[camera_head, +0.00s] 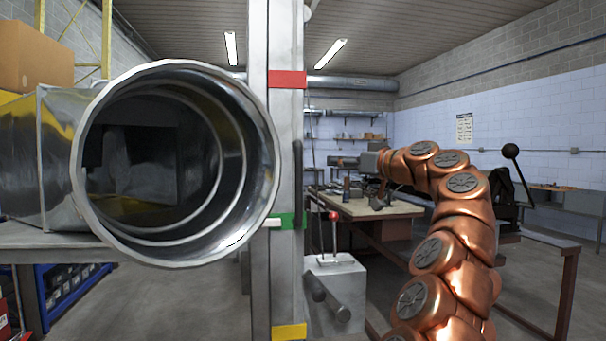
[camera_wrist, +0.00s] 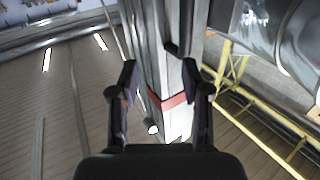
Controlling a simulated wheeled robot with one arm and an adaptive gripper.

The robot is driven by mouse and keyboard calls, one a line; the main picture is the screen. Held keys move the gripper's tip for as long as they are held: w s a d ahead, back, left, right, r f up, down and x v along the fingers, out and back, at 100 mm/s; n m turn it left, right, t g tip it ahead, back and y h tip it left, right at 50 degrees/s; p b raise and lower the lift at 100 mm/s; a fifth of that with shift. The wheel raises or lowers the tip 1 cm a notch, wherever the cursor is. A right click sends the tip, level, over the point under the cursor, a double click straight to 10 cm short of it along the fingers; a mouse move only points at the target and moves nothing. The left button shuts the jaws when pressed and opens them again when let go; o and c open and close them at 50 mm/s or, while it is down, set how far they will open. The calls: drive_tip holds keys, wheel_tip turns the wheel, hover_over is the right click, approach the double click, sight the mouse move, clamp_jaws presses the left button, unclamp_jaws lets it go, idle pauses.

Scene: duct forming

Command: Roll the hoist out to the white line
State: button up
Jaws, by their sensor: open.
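The hoist (camera_head: 258,130) appears to be the tall grey upright mast in the middle of the head view, with red, green and yellow bands. A dark vertical handle (camera_head: 298,190) runs along its right side. The mast also shows in the wrist view (camera_wrist: 154,40), with its red band (camera_wrist: 174,101) seen between my fingers. My gripper (camera_wrist: 160,80) is open and nothing shows held in it. In the head view my gripper (camera_head: 348,162) is small, pointing left, to the right of the mast. The white line on the floor is not in view.
A large round metal duct (camera_head: 262,215) fills the left, in front of or beside the mast. A grey box with a red-knobbed lever (camera_head: 336,285) stands right of the mast's foot. A workbench (camera_head: 370,209) with tools is behind. Open floor (camera_head: 205,300) shows below the duct.

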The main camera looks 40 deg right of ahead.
sight(301, 165)
drive_tip(key=shift+n+y, duration=0.5)
drive_tip(key=shift+w+a+f+b, duration=0.15)
drive_tip(key=shift+w+a, duration=0.45)
drive_tip(key=shift+w, duration=1.45)
drive_tip(key=shift+w+a+f+b, duration=0.2)
drive_tip(key=shift+w+a, duration=0.45)
drive_tip(key=shift+w, duration=1.4)
drive_tip(key=shift+w+a+f+p, duration=0.1)
drive_tip(key=shift+w+a+f, duration=0.35)
drive_tip(key=shift+w, duration=1.6)
drive_tip(key=shift+a+r, duration=0.1)
drive_tip(key=shift+r, duration=0.1)
drive_tip(key=shift+c, duration=0.4)
clamp_jaws()
